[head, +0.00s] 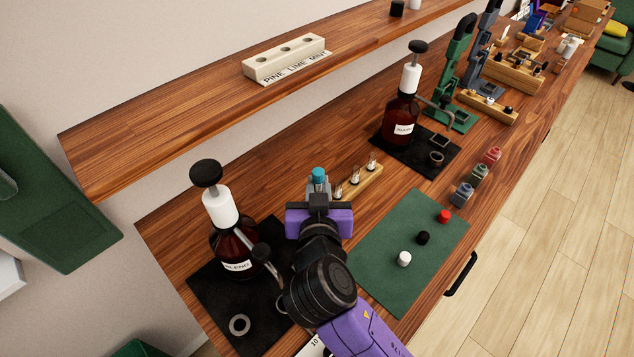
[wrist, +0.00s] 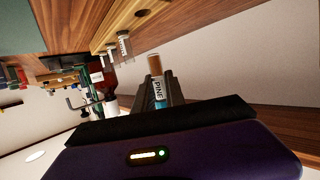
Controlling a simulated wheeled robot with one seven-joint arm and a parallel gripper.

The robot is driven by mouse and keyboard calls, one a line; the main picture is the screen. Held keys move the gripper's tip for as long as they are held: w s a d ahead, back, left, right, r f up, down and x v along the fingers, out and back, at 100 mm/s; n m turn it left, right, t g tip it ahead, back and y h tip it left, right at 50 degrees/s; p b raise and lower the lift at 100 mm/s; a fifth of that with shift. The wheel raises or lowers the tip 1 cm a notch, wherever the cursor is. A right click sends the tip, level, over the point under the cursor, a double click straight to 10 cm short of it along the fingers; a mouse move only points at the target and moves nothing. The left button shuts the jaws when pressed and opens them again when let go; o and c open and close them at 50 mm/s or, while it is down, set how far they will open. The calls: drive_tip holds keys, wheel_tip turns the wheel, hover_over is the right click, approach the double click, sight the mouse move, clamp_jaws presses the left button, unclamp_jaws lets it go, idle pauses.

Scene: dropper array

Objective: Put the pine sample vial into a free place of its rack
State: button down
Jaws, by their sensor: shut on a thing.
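My gripper (head: 318,190) is shut on the pine sample vial (head: 318,174), above the bench at its middle left. The vial's teal cap sticks up above the jaws in the head view; the jaws hide most of its body. In the wrist view the vial (wrist: 157,90) shows a PINE label and a brown part, between the fingers (wrist: 159,92). The pale rack (head: 286,62) is on the upper shelf, with a PINE LIME MINT card in front. Its holes look dark and empty. My gripper is below and in front of it, well apart.
Dark pump bottles (head: 222,230) (head: 402,115) stand on black mats on both sides. The upper shelf (head: 150,135) overhangs the back. A green mat (head: 380,255) carries small caps.

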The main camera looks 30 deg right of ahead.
wheel_tip(320, 180, down, 4)
drive_tip(key=b, duration=0.4)
drive_tip(key=shift+s+f, duration=0.1)
drive_tip(key=shift+s, duration=0.05)
drive_tip(key=shift+f+b, duration=1.45)
drive_tip(key=shift+b, duration=0.15)
idle(1.2)
drive_tip(key=c, duration=1.7)
unclamp_jaws()
drive_tip(key=shift+r, duration=0.1)
drive_tip(key=shift+r+p, duration=0.55)
drive_tip(key=shift+r, duration=0.05)
drive_tip(key=shift+c, duration=0.5)
